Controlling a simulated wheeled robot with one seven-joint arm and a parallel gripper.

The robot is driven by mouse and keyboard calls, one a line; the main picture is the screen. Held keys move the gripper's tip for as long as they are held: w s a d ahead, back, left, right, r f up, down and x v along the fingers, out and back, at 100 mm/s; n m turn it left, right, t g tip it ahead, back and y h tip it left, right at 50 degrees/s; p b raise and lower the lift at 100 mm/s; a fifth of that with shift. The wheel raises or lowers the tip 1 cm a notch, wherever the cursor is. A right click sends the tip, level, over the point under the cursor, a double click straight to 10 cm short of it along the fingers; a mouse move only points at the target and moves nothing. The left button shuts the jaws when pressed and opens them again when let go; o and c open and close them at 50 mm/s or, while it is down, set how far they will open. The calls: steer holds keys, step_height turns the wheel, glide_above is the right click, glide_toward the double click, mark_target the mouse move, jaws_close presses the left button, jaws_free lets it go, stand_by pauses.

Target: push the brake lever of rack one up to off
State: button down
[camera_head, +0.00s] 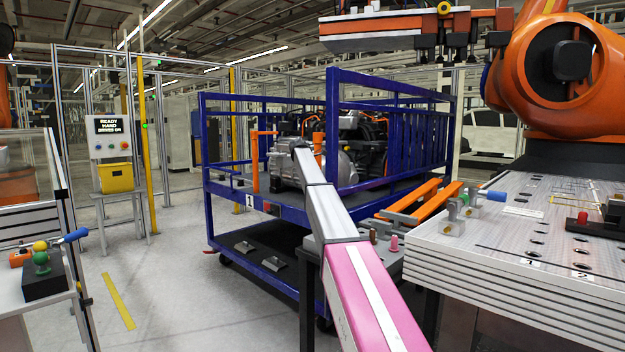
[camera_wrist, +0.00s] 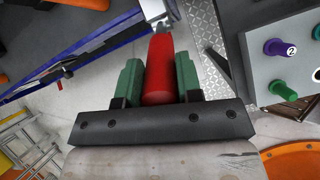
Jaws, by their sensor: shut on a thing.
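Rack one (camera_head: 330,82) is a blue frame rack on casters with a "1" plate (camera_head: 249,201) at its left end; it carries an engine (camera_head: 345,165). In the wrist view, the green fingers of my gripper (camera_wrist: 159,62) are shut on a red rounded handle (camera_wrist: 160,88), which looks like the brake lever's grip. The handle runs away from the palm towards a grey metal piece (camera_wrist: 156,12). In the head view my arm hides the gripper and the lever. I cannot tell any on or off marking.
A panel (camera_wrist: 290,70) with purple and green knobs lies right of the gripper in the wrist view. In the head view, a white perforated table (camera_head: 530,240) and an orange robot (camera_head: 560,65) stand right. Open floor (camera_head: 170,285) lies left.

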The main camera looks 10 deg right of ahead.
steer(key=c, duration=0.8)
jaws_free()
steer(key=shift+w+d, duration=0.1)
steer(key=shift+d, duration=0.05)
steer(key=shift+r, duration=0.1)
steer(key=v, duration=1)
steer(key=shift+r, duration=0.25)
steer(key=shift+a, duration=0.3)
